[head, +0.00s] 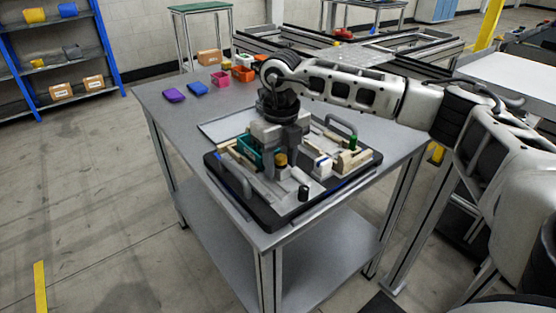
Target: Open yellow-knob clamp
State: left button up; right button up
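A dark pallet (270,213) with a grey handle at each end lies on the grey table and carries several clamps and blocks. A yellow knob (281,160) shows near the pallet's middle. My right gripper (283,150) points down right over this knob, with its fingers close to it. Contact and finger gap are too small to tell, and the gripper body hides part of the clamp behind. A green knob (353,143) is on the right and a black knob (303,192) at the front. My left gripper is out of view.
A teal bin (248,152) and pale blocks (350,162) crowd the pallet around the gripper. Purple (174,95), blue (198,88) and pink (220,79) items lie at the table's back left. The table's left front (185,130) is clear.

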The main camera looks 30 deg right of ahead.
jog(key=c, duration=0.7)
jog(key=shift+s, duration=0.1)
jog(key=shift+s+d, duration=0.1)
jog(key=shift+s, duration=1.15)
jog(key=o, duration=0.8)
jog(key=shift+c, duration=0.2)
jog(key=shift+r, duration=0.1)
notch_tip(320, 180, up, 8)
jog(key=p, duration=0.6)
